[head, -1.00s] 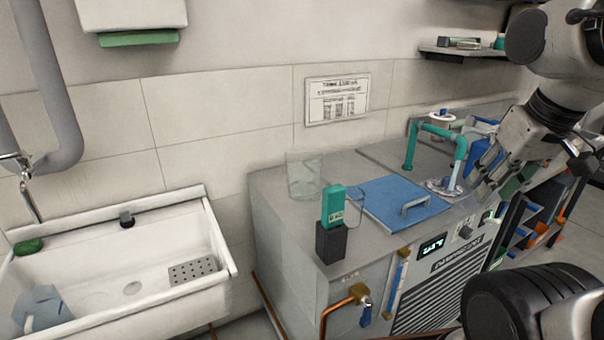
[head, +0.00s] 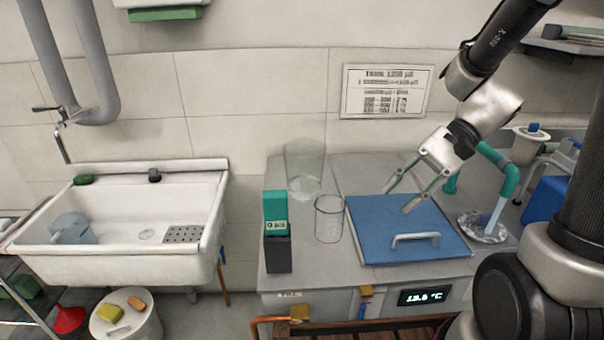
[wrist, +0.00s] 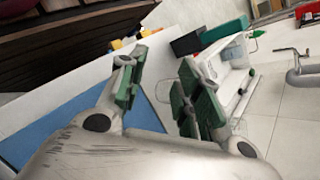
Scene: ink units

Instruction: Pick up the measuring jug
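A pale blue, see-through jug (head: 72,229) lies in the left part of the white sink (head: 205,262); it looks like the measuring jug. My gripper (head: 398,198) is above the blue lid on the counter, far to the right of the sink. Its fingers are apart with nothing between them; they also show open in the wrist view (wrist: 160,78).
A tall clear vessel (head: 304,170), a glass beaker (head: 329,218) and a dark block with a green top (head: 277,245) stand on the counter, left of the blue lid (head: 375,225). A teal pipe (head: 508,182) rises at right. A bucket (head: 127,320) stands below the sink.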

